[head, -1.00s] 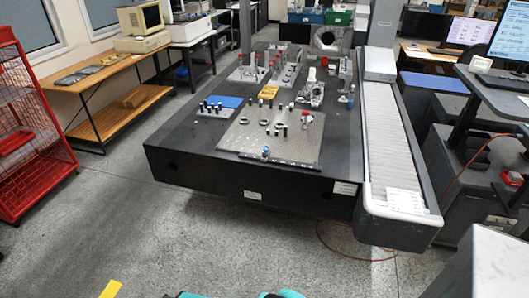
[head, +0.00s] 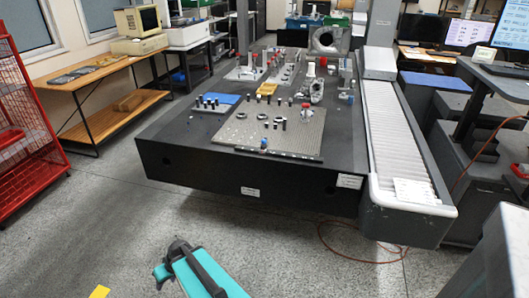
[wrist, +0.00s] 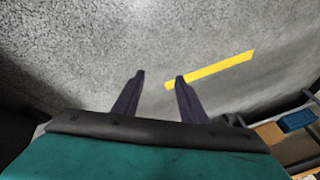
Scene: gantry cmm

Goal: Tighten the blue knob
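A small blue knob (head: 264,142) sits at the front edge of the grey perforated plate (head: 285,146) on the dark table (head: 235,172). It is too small to tell how tight it is. My gripper (wrist: 159,76) shows in the wrist view with its two dark fingers apart and nothing between them. It is over the floor, and the knob is not in the wrist view. In the head view my teal arm is at the bottom, in front of the table and well apart from the knob.
A white-grey rail (head: 400,150) bounds the table on the right. A red wire rack (head: 28,120) stands at left. The floor in front is clear.

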